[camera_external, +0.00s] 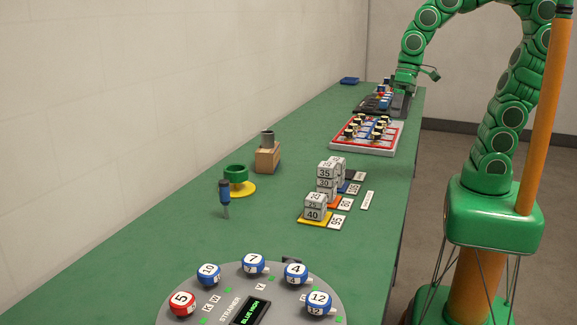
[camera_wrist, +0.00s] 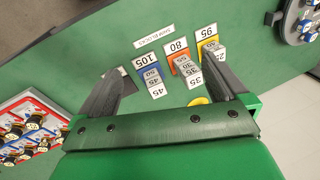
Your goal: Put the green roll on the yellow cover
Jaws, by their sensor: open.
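The green roll (camera_external: 235,173) is a short hollow ring in the middle of the bench in the external view. The yellow cover (camera_external: 248,190) is a flat disc at its foot. The roll overlaps the cover in the picture; I cannot tell for sure whether it rests on it or stands just behind. In the wrist view a yellow edge (camera_wrist: 198,101), probably the cover, shows beside my palm; the roll is not visible there. My gripper (camera_wrist: 168,68) is open and empty. In the external view it is at the bench's far end (camera_external: 408,82), well away from the roll.
A blue-handled tool (camera_external: 225,198) stands just in front of the cover. A wooden block with a grey cylinder (camera_external: 267,150) is behind. Numbered shim blocks (camera_external: 315,206) are to the right. A round strainer plate (camera_external: 212,308) is nearest. A red-edged tray (camera_external: 367,136) is farther back.

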